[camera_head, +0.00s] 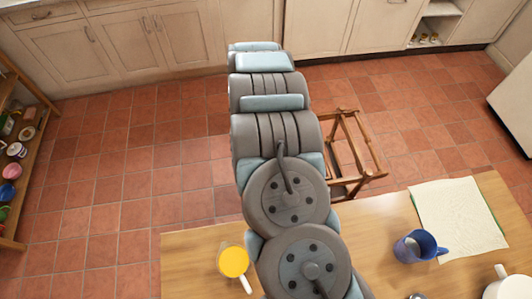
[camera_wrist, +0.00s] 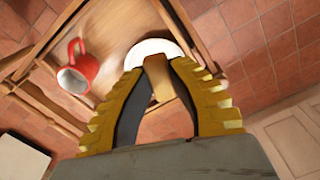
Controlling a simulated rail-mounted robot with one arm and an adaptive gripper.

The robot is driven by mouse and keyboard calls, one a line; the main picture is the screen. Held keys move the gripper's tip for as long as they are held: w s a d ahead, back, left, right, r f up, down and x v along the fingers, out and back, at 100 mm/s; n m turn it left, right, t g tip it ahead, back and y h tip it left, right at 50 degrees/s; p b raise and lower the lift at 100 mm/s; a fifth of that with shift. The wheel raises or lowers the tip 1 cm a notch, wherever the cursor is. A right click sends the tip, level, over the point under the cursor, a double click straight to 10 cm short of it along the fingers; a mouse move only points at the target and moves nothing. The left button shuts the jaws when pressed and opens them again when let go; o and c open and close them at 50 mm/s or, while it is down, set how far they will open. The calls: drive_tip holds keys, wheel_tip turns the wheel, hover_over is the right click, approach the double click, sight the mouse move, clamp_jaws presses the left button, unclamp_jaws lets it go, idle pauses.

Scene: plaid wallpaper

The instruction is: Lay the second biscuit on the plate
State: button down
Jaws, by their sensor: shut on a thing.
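In the wrist view, my gripper (camera_wrist: 157,66) has its yellow-ribbed fingers closed on a tan, bar-shaped biscuit (camera_wrist: 160,82). A round white plate (camera_wrist: 145,48) shows just beyond the fingertips, on a wooden surface (camera_wrist: 118,33). The biscuit overlaps the plate in the picture; I cannot tell whether they touch. The fingers and biscuit hide much of the plate, and I see no other biscuit. In the head view my arm hides the gripper, biscuit and plate.
A red mug (camera_wrist: 78,72) lies near the plate. A wooden frame (camera_head: 350,160) stands on the tiled floor beyond the table (camera_head: 190,270). The table bears a yellow mug (camera_head: 233,262), a blue mug (camera_head: 417,246), a white cloth (camera_head: 458,215) and a white mug (camera_head: 508,288).

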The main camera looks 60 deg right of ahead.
drive_tip(key=s+d+f+m+b, duration=0.25)
drive_tip(key=s+f+b, duration=0.2)
drive_tip(key=s, duration=0.25)
drive_tip(key=s+d+f+m+b, duration=0.25)
drive_tip(key=s+f, duration=0.25)
drive_tip(key=s, duration=0.3)
drive_tip(key=w+f+b, duration=0.2)
drive_tip(key=w+b, duration=0.1)
drive_tip(key=w+d+f+b, duration=0.1)
drive_tip(key=w+f+b, duration=0.1)
drive_tip(key=w+b, duration=0.1)
drive_tip(key=w+d+f+b, duration=0.1)
drive_tip(key=w+f+b, duration=0.1)
drive_tip(key=w+b, duration=0.2)
drive_tip(key=shift+w+f, duration=0.1)
drive_tip(key=shift+w, duration=0.4)
drive_tip(key=shift+w+d+f+b, duration=0.15)
drive_tip(key=shift+w+f+b, duration=0.8)
drive_tip(key=shift+w+f, duration=0.4)
drive_tip(key=shift+f, duration=0.15)
drive_tip(key=shift+w+f+b, duration=0.25)
drive_tip(key=shift+f+b, duration=0.2)
drive_tip(key=shift+f, duration=0.05)
drive_tip(key=shift+f+b, duration=0.45)
drive_tip(key=shift+f, duration=0.8)
